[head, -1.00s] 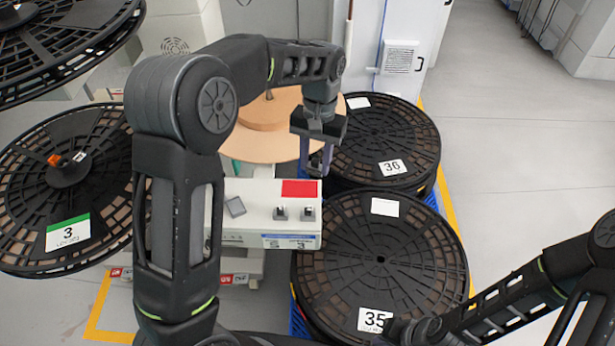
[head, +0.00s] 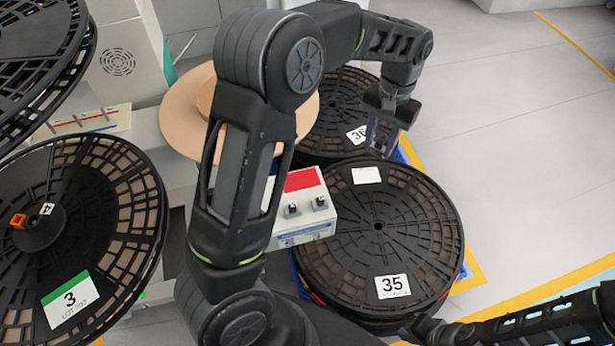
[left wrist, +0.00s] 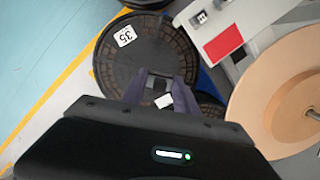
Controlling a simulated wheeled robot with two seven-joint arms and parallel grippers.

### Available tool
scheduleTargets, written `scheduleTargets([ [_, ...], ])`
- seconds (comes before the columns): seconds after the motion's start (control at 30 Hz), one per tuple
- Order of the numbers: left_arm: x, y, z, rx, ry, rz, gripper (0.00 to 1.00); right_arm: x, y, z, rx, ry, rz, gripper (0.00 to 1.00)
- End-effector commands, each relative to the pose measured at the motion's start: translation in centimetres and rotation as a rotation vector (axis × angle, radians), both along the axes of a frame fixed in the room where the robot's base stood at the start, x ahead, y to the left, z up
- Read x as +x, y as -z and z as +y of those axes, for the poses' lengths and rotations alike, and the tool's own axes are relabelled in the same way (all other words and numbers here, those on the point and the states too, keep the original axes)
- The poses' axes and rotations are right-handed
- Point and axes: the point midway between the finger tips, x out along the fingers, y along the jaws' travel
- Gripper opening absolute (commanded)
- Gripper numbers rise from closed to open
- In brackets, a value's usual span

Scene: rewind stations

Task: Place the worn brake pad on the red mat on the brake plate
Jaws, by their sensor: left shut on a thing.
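My left gripper (head: 383,135) is above the black reels, right of the red mat. In the left wrist view its purple fingers (left wrist: 160,92) are shut on a small dark grey block (left wrist: 158,84), which looks like the brake pad; its wear cannot be judged. The red mat (head: 302,179) lies bare on top of a white box (head: 306,232), possibly the brake plate. The mat also shows in the left wrist view (left wrist: 223,44). Two small grey fittings (head: 292,209) stand beside it. My left arm hides the box's left part. My right gripper (head: 425,330) is low at the bottom edge, its jaws unclear.
Black reel 35 (head: 420,235) and reel 36 (head: 335,105) lie flat on blue pallets right of the box. A tan disc (head: 182,110) stands behind it. Reel 3 (head: 105,215) is at the left. The floor at the right is open.

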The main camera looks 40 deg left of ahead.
Motion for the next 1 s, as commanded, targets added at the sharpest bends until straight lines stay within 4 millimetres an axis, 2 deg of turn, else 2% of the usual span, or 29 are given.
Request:
scheduleTargets([
  [0.27,0.0,0.0,0.1,0.000,-0.007,0.000,0.00,0.0,0.0,0.0,0.000,0.000,-0.001,0.00],
  [0.47,-0.4,0.2,1.3,0.000,-0.151,0.000,0.00,0.0,0.3,0.0,0.000,0.000,0.000,0.00],
  [0.67,-1.5,0.7,4.5,-0.002,-0.566,0.000,0.00,0.0,0.9,0.0,0.000,0.000,-0.001,0.00],
  [1.0,-5.2,1.8,11.2,-0.004,-1.585,0.000,0.00,0.0,2.3,0.0,0.000,0.001,-0.002,0.00],
])
